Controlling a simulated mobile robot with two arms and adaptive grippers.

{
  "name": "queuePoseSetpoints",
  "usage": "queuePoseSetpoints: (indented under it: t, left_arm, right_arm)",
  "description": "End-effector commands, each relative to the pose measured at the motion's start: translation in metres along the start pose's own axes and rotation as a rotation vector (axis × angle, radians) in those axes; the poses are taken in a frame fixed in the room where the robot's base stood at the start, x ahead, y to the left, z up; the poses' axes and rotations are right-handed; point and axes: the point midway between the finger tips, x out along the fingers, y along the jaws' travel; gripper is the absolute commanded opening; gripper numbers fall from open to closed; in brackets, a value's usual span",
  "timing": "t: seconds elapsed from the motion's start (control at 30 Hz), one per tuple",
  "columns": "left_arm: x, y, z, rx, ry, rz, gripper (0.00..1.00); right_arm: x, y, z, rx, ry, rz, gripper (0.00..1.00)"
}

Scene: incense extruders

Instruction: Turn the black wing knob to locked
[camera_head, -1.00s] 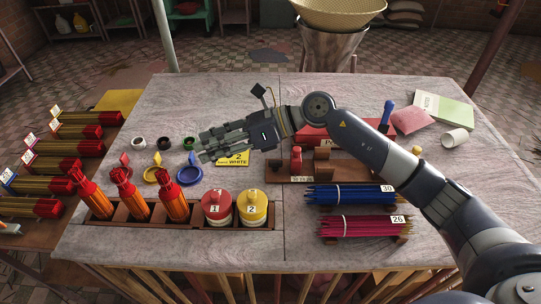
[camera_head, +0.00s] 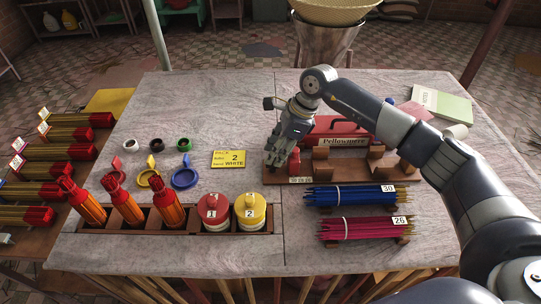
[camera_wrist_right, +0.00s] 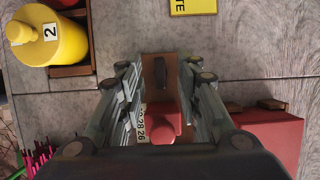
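The black wing knob (camera_wrist_right: 160,73) shows in the right wrist view as a dark upright-looking bar on the brown wooden base (camera_wrist_right: 151,66). My right gripper (camera_head: 276,160) is over the left end of this base (camera_head: 340,180) in the head view and hides the knob there. In the wrist view its two fingers (camera_wrist_right: 160,85) are spread on either side of the knob, with nothing seen between them touching it. A red cylinder part (camera_wrist_right: 163,122) lies nearer the palm, beside a number label (camera_wrist_right: 143,122). My left gripper is not in view.
A red Pellowmere box (camera_head: 342,143) stands behind the base. Blue sticks (camera_head: 350,195) and magenta sticks (camera_head: 365,228) lie in front. A red jar (camera_head: 214,209) and yellow jar (camera_head: 250,210) stand front left. A yellow card (camera_head: 230,159) lies left of the gripper.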

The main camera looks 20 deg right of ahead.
Motion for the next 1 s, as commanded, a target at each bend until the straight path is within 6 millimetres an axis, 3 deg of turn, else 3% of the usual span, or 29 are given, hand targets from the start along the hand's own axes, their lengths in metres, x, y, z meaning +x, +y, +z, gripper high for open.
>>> queuePoseSetpoints:
  t: [0.23,0.6,0.73,1.0]
  left_arm:
    - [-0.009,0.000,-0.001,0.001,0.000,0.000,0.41]
    - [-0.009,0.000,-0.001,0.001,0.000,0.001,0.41]
    - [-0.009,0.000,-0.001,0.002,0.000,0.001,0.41]
    - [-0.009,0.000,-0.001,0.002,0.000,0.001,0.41]
  right_arm:
    - [0.030,0.001,0.001,0.001,-0.002,0.002,0.32]
    - [0.037,0.000,0.000,0.000,-0.002,0.000,0.32]
    - [0.037,0.000,0.001,0.000,-0.002,0.000,0.02]
    - [0.037,0.000,0.001,0.001,-0.002,0.000,0.00]
